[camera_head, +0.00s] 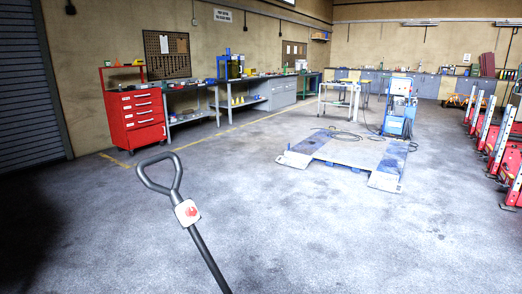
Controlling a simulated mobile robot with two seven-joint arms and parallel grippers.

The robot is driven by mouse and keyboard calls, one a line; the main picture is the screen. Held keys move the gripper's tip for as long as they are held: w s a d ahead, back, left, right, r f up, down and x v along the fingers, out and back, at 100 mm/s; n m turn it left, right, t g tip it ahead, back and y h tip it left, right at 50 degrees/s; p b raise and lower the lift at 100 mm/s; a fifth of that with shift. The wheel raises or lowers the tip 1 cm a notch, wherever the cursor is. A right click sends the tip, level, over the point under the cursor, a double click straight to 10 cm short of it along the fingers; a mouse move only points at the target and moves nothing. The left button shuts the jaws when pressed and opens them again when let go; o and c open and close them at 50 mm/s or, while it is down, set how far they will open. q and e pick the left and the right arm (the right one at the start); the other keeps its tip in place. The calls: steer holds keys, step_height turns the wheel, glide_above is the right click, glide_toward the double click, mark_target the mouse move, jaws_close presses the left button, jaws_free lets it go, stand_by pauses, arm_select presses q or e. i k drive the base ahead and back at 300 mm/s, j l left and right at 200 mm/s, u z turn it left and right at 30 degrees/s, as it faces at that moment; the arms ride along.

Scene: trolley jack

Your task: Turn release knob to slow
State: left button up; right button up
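A dark grey bar with a D-shaped grip (160,174) rises from the bottom edge of the head view, left of centre, leaning up to the left. A white block with a red marking (187,212) sits on the bar just below the grip. I cannot make out a release knob or its setting from here. The jack's body is below the view and hidden. Neither of my grippers shows, and nothing is seen touching the bar.
Open grey concrete floor (300,235) surrounds the bar. A low lift platform (345,150) lies ahead. A red tool cabinet (135,115) and workbenches stand along the left wall. Red and white lifting columns (487,124) line the right side.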

mark_target(190, 211)
steer(key=i+j+u, duration=0.2)
steer(key=j+u, duration=0.2)
steer(key=i+j+u, duration=0.25)
steer(key=u, duration=0.15)
steer(key=i+j+u, duration=0.3)
steer(key=u, duration=0.15)
steer(key=i+j+u, duration=0.2)
steer(key=i+u, duration=0.2)
steer(key=i+j+z, duration=0.15)
steer(key=i, duration=0.4)
steer(key=i+j+z, duration=0.1)
steer(key=i, duration=0.5)
steer(key=i+z, duration=0.4)
steer(key=i+j+z, duration=0.1)
steer(key=i+z, duration=0.3)
steer(key=i, duration=0.25)
steer(key=i+z, duration=0.35)
steer(key=i, duration=0.25)
steer(key=i+z, duration=0.35)
steer(key=i, duration=0.2)
steer(key=i+z, duration=0.45)
steer(key=i+j+z, duration=0.2)
steer(key=i+z, duration=0.2)
steer(key=i, duration=0.2)
steer(key=i+l+z, duration=0.1)
steer(key=i+z, duration=0.9)
steer(key=k+j, duration=0.05)
steer(key=k, duration=0.05)
